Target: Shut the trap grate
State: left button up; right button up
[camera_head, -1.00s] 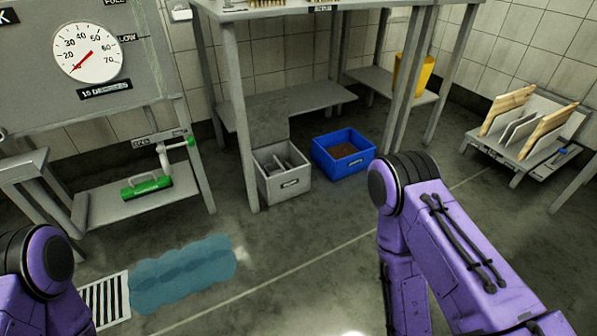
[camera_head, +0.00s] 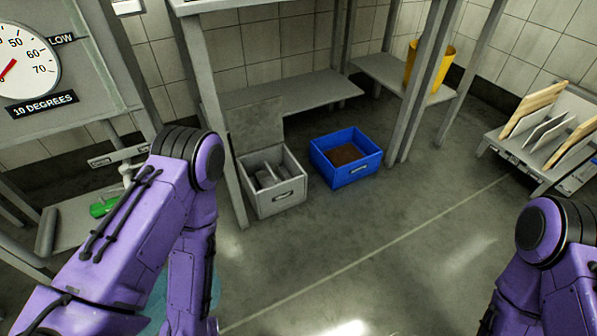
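The floor grate is not in this view; it lies off the lower left or behind my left arm. A blue puddle (camera_head: 155,307) on the floor shows only in small parts around my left forearm. My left arm crosses the lower left with its elbow raised, and its gripper is below the picture edge. My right arm shows at the lower right, and its gripper is also out of the picture.
A grey bin (camera_head: 277,203) with an upright lid and a blue crate (camera_head: 357,174) stand by the bench legs. A yellow bucket (camera_head: 426,68) sits on a low shelf. A rack (camera_head: 547,165) holds boards at right. The middle floor is clear.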

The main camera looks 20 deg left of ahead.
aim_at(252, 126)
jog(key=u, duration=0.2)
jog(key=i, duration=0.75)
jog(key=u, duration=0.55)
